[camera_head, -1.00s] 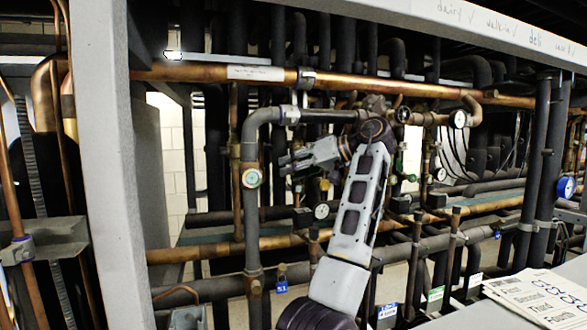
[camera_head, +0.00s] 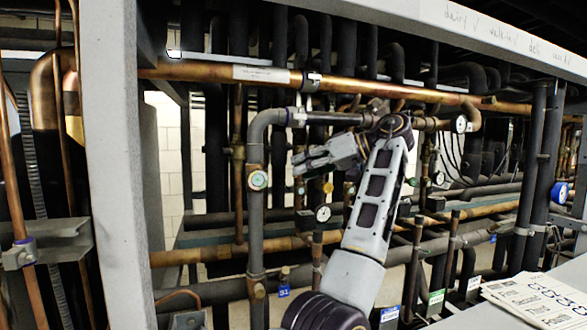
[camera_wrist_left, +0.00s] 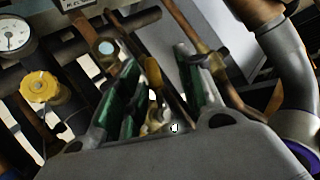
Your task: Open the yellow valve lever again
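In the left wrist view a narrow yellow lever (camera_wrist_left: 153,76) stands between the two green-padded fingers of my left gripper (camera_wrist_left: 157,60). The fingers are apart, one on each side of it, and I see a gap on both sides. A yellow-brass fitting lies at its lower end, partly hidden by the gripper body. In the head view my left gripper (camera_head: 299,164) points left among the pipes, and the lever cannot be made out there. My right gripper is in neither view.
A round yellow cap (camera_wrist_left: 42,88) and a white dial gauge (camera_wrist_left: 14,36) are left of the fingers. A thick grey pipe (camera_wrist_left: 288,62) runs close on the right. A grey upright post (camera_head: 112,150) and a long copper pipe (camera_head: 400,92) frame the crowded pipework.

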